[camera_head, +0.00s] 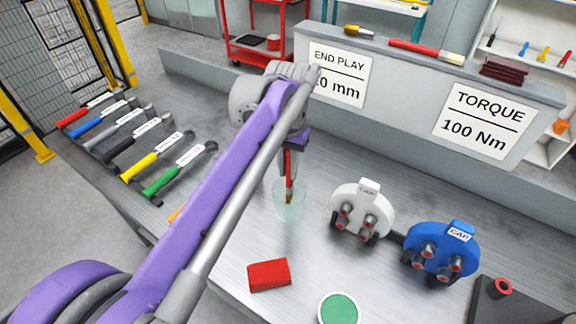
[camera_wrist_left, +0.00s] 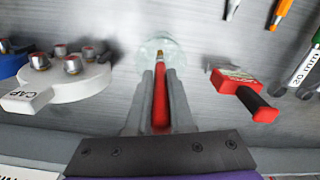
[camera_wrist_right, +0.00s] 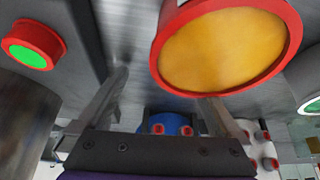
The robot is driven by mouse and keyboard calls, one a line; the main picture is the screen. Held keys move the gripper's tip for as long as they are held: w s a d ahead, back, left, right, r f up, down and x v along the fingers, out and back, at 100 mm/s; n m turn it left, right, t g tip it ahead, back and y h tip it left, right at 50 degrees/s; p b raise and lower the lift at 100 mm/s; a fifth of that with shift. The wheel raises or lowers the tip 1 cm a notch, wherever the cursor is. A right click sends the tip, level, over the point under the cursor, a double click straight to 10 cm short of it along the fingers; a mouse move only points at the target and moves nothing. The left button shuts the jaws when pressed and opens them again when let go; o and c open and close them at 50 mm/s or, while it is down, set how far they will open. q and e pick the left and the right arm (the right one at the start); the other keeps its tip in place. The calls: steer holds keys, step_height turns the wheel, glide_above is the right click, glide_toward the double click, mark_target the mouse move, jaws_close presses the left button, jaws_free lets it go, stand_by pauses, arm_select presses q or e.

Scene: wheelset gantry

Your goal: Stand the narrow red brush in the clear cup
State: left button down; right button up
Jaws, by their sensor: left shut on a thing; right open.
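My left gripper (camera_head: 291,150) is shut on the narrow red brush (camera_head: 289,172) and holds it upright, bristles down. The clear cup (camera_head: 290,212) stands on the grey bench below. In the head view the bristle end shows within the cup's outline, seemingly inside its mouth. In the left wrist view the red brush (camera_wrist_left: 160,110) lies between the fingers, its tip over the cup (camera_wrist_left: 178,50). How deep the tip reaches is unclear. My right gripper (camera_wrist_right: 163,88) is open and empty, seen only in its own wrist view.
A white cap (camera_head: 355,205) and a blue cap (camera_head: 440,250) stand right of the cup. A red block (camera_head: 269,275) and a green disc (camera_head: 339,309) lie in front. Another red brush (camera_head: 425,50) lies on the back ledge.

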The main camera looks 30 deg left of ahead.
arm_select(q)
steer(key=shift+f, duration=0.1)
arm_select(e)
steer(key=shift+s, duration=0.1)
arm_select(q)
steer(key=c, duration=0.7)
jaws_free()
step_height(320, 180, up, 11)
steer(key=shift+f+p, duration=0.1)
steer(key=shift+p, duration=0.4)
arm_select(e)
steer(key=shift+w+r, duration=0.3)
steer(key=shift+r, duration=0.35)
